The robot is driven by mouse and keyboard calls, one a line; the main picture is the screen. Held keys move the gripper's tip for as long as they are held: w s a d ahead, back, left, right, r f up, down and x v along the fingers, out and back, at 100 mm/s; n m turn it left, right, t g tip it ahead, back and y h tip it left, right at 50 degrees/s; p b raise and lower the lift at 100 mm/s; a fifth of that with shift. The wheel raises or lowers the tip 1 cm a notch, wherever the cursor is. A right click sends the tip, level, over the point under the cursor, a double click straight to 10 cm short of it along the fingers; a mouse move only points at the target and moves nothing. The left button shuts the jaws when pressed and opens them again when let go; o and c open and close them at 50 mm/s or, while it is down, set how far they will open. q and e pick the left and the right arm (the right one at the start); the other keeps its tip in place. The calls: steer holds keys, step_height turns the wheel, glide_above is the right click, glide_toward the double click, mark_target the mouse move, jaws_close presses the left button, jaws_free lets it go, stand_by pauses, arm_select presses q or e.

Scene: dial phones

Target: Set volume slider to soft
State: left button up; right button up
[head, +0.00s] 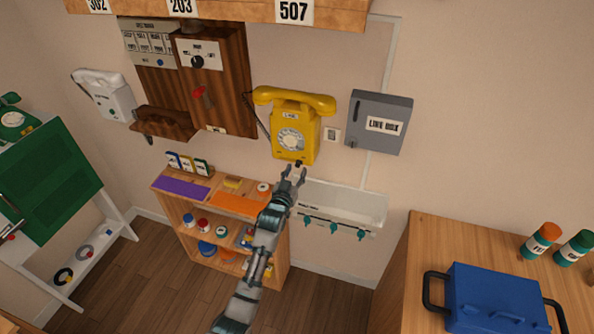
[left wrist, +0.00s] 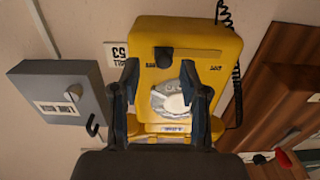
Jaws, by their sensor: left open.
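The yellow dial phone (head: 294,125) hangs on the wall, handset across its top, dial in the middle. Its small black slider knob (head: 298,163) is at the lower edge. In the left wrist view the phone (left wrist: 205,45) appears upside down. There the black knob (left wrist: 163,57) sits close to the left one of two small dark labels, which are too small to read surely. My left gripper (head: 293,173) is open just below the phone's lower edge. In the wrist view its fingers (left wrist: 160,82) stand apart, with the knob seen beyond the gap between the tips. My right gripper is out of view.
A grey line box (head: 380,122) is right of the phone, with a small wall plate (head: 332,134) between. A wooden wall phone (head: 205,80) is to the left. A white trough (head: 345,203) with teal hooks and a low shelf (head: 168,200) are below.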

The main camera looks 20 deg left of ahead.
arm_select(q)
steer(key=shift+w+a, duration=0.3)
steer(key=shift+w, duration=0.65)
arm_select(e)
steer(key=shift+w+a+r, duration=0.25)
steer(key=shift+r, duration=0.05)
arm_select(q)
jaws_close()
steer(key=shift+d, duration=0.15)
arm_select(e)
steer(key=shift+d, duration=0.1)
